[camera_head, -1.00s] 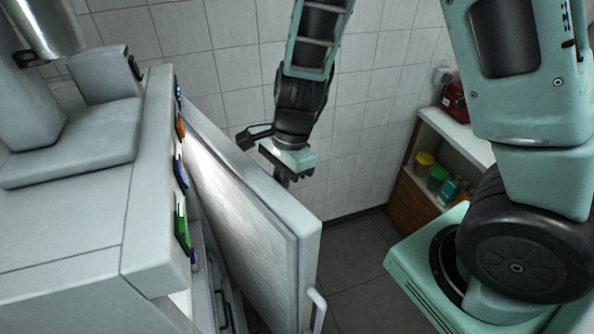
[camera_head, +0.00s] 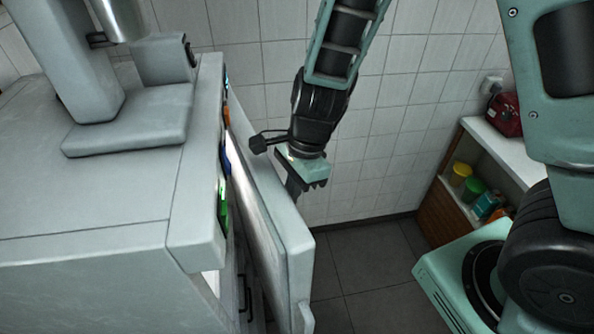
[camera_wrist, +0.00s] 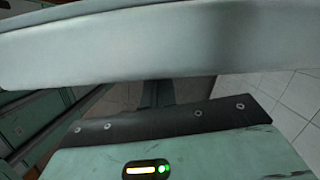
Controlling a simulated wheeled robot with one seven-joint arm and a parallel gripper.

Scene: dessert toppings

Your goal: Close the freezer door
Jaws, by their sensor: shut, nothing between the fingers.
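The freezer door (camera_head: 290,240) is a pale slab standing partly open on the right side of the freezer body (camera_head: 90,230) in the head view. Its handle (camera_head: 305,318) shows at the bottom edge. A narrow gap separates the door from the cabinet. My gripper (camera_head: 296,192) is shut and empty, pointing down on the outer side of the door near its top edge. In the wrist view the door edge (camera_wrist: 150,50) spans the top, with the dark shut fingers (camera_wrist: 157,92) right by it. I cannot tell whether they touch.
A mixer-like machine (camera_head: 135,130) stands on the freezer top. Colored magnets (camera_head: 223,205) are on its front edge. A low wooden shelf (camera_head: 450,212) with colored jars and a red item (camera_head: 503,115) stands at the right. The floor (camera_head: 360,265) between is clear.

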